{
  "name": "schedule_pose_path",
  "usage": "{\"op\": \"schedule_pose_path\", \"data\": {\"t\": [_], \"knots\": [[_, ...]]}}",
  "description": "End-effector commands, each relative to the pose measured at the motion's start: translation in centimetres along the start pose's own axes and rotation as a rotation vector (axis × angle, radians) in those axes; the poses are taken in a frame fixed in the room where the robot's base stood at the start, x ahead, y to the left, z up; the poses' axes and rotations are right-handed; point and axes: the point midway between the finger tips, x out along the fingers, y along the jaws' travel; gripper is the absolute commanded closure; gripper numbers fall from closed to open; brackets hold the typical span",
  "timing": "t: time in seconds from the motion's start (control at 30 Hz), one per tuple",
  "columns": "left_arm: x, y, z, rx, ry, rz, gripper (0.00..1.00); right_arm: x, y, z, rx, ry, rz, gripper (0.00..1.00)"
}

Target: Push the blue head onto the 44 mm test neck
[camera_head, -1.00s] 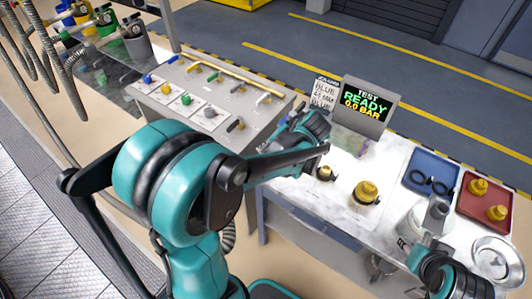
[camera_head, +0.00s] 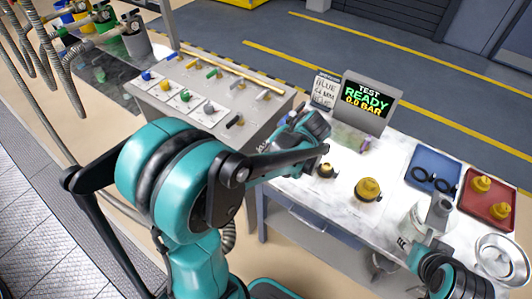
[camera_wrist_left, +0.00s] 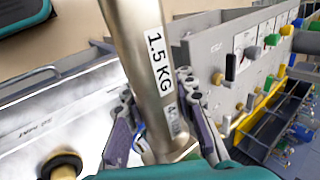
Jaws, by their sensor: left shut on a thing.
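In the left wrist view my left gripper (camera_wrist_left: 165,140) is shut on a metallic cylinder marked "1.5 KG" (camera_wrist_left: 140,60), with a bit of blue low on its left side. I take it for the blue head; its business end is out of sight. In the head view my left gripper (camera_head: 312,124) is above the bench, left of the test display, and its arm hides most of the held head. Two brass necks with black bases stand on the bench, a small one (camera_head: 326,171) and a larger one (camera_head: 368,189). I cannot read which is 44 mm.
A test display (camera_head: 370,102) reads "READY 0.0 BAR", with a "BLUE" card (camera_head: 325,92) beside it. A blue tray (camera_head: 433,165) and a red tray (camera_head: 488,197) lie right. My right gripper (camera_head: 440,208) is by a pale container (camera_head: 412,222). A valve panel (camera_head: 215,100) stands left.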

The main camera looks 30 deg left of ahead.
Motion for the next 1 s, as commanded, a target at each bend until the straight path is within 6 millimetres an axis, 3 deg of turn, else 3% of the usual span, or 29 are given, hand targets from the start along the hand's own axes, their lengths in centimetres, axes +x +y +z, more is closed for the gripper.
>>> {"op": "schedule_pose_path", "data": {"t": [0.03, 0.07, 0.17, 0.5, 0.63, 1.0], "knots": [[0.1, 0.1, 0.0, 0.0, 0.0, 0.0, 1.0, 0.1, 0.0, 0.1, 0.0, 0.0, 0.0, 0.6], [0.1, 0.1, 0.0, 0.0, 0.0, 0.0, 0.78, 0.1, 0.0, 0.1, 0.0, 0.0, 0.0, 0.6], [0.1, 0.1, 0.0, 0.0, 0.0, 0.0, 0.51, 0.1, 0.0, 0.1, 0.0, 0.0, 0.0, 0.6], [0.1, 0.1, 0.0, 0.001, -0.001, 0.002, 0.5, 0.1, 0.0, 0.1, 0.0, 0.0, 0.0, 0.6], [-0.7, 0.1, 0.0, 0.002, 0.0, 0.001, 0.5, 0.1, 0.0, 0.1, 0.0, 0.0, 0.0, 0.6], [-8.3, 0.1, 0.0, 0.003, 0.001, 0.001, 0.5, 0.1, 0.0, 0.1, 0.0, 0.0, 0.0, 0.6]]}}
